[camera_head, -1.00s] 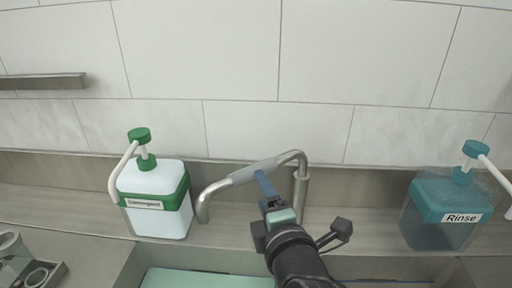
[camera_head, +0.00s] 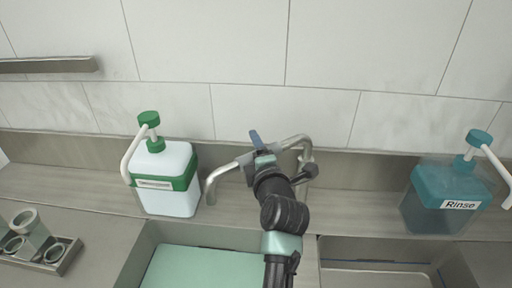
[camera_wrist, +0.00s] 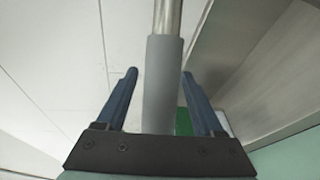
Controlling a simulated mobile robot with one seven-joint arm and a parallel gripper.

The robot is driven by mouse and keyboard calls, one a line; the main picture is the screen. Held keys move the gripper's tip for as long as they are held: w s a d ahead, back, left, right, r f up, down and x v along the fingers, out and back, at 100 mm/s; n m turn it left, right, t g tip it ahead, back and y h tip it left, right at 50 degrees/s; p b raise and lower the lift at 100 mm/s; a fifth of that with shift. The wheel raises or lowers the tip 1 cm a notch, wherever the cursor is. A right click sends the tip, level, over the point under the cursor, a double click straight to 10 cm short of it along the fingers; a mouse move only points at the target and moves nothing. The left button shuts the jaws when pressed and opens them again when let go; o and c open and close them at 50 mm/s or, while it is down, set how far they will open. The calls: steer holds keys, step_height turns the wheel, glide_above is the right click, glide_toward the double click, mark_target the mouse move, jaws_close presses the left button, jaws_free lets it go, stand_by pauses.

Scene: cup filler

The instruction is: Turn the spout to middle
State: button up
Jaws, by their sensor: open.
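The spout (camera_head: 222,172) is a bent metal pipe with a grey sleeve. In the head view it reaches left from its post, its tip turned down at the left sink's back edge. My gripper (camera_head: 256,142) is at the spout's middle, one blue finger showing above the pipe; gripper and arm hide part of it. In the wrist view my open gripper (camera_wrist: 159,76) has its two blue fingers on either side of the grey sleeve (camera_wrist: 163,75). Gaps show on both sides, so the fingers appear apart from it.
A white bottle with a green pump (camera_head: 166,190) stands left of the spout tip. A teal Rinse bottle (camera_head: 440,208) stands far right. Two sink basins are in front, the left with a green bottom (camera_head: 205,270). Metal cups in a rack (camera_head: 45,250) are at left. The tiled wall is behind.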

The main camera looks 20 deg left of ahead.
stand_by(0.3)
jaws_close()
steer(key=shift+f, duration=0.1)
stand_by(1.2)
